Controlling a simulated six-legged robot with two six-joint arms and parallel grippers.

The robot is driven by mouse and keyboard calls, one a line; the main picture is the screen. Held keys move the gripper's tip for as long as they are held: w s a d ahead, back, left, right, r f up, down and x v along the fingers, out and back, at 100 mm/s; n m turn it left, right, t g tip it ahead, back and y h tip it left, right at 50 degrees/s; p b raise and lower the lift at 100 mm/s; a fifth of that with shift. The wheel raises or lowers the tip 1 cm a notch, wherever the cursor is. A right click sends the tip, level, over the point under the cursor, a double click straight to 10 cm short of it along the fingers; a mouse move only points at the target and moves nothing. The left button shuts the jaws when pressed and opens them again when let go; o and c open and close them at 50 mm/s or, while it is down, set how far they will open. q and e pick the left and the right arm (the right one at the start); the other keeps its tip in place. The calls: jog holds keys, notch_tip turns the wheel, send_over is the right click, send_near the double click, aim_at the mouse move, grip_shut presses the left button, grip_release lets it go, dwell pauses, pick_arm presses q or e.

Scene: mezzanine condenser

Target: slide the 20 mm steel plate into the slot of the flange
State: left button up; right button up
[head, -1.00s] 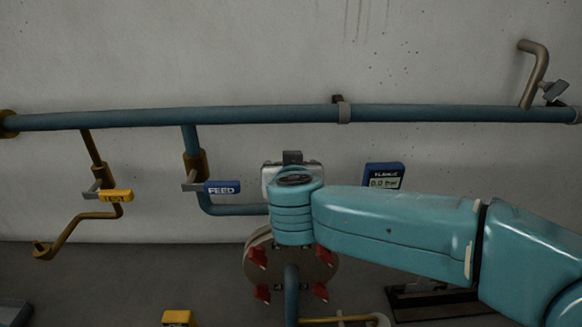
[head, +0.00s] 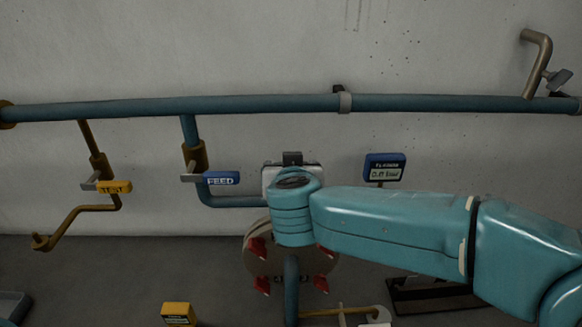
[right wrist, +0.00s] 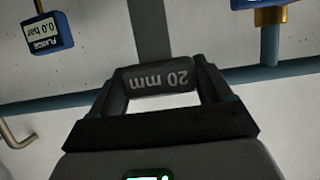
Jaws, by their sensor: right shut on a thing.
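The 20 mm steel plate (right wrist: 165,79) shows in the right wrist view by its dark block marked "20 mm", upside down there. My right gripper (right wrist: 160,90) is shut on this block, with one finger at each end. A grey strip (right wrist: 150,30) runs away behind the block; whether it is part of the plate I cannot tell. The round flange (head: 325,262) with red wing-shaped fasteners stands low in the middle of the head view. My right arm covers its upper part, and its slot is hidden. My right fingers and the plate are hidden in the head view. My left gripper is not in view.
A long blue pipe (head: 250,106) crosses the wall. Left of the flange are the blue FEED handle (head: 221,178) and yellow TEST handle (head: 114,187). A blue gauge (head: 385,167) stands right of it. A yellow box (head: 178,313) is low in front.

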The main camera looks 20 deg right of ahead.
jog(key=shift+f+b, duration=2.7)
jog(key=shift+f, duration=2)
jog(key=o, duration=1.6)
jog(key=p+v, duration=0.1)
jog(key=v, duration=1.5)
jog(key=shift+s, duration=0.2)
